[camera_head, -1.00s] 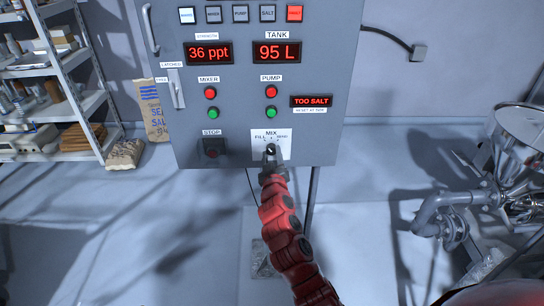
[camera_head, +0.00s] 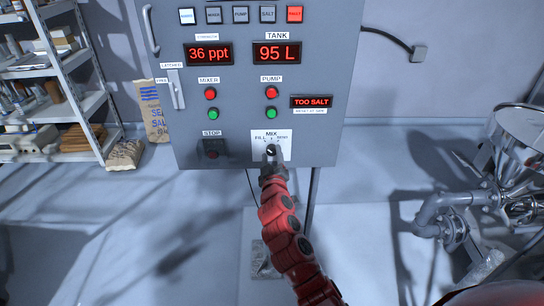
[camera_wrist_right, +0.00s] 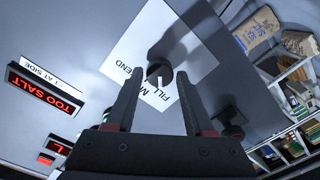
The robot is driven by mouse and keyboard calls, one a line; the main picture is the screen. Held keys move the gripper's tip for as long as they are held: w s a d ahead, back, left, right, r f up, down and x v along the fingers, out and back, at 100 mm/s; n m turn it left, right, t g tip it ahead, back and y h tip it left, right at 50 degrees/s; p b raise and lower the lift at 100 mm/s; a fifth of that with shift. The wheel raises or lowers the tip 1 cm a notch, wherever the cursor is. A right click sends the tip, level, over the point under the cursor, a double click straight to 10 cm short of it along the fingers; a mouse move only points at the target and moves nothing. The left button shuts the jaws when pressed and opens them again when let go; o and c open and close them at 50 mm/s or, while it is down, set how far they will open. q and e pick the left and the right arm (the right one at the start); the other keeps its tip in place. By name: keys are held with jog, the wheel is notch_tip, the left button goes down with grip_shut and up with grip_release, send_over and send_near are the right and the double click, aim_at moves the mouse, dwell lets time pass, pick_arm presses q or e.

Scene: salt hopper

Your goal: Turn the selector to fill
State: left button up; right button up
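The selector is a black round knob (camera_head: 271,151) on a white plate (camera_head: 285,143) low on the grey panel, labelled MIX on top and FILL to the left; the right label is partly hidden and reads as ending in "END". In the right wrist view the knob (camera_wrist_right: 159,73) carries a white mark; I cannot tell exactly which label it points to. My right gripper (camera_head: 272,165) is just below and in front of the knob. In the wrist view its two fingers (camera_wrist_right: 158,85) are apart, with the knob between and beyond their tips. My left gripper is not in view.
The STOP button (camera_head: 212,150) sits left of the selector. Red and green mixer and pump buttons are above. Displays read 36 ppt (camera_head: 208,53) and 95 L (camera_head: 276,53); a TOO SALT sign (camera_head: 312,101) is lit. Shelves (camera_head: 75,60) stand left, a steel hopper (camera_head: 525,130) right.

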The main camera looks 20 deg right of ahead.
jog(key=shift+o, duration=1.2)
jog(key=b+v, duration=0.2)
jog(key=v, duration=1.5)
jog(key=shift+s+b, duration=0.2)
jog(key=shift+b, duration=0.2)
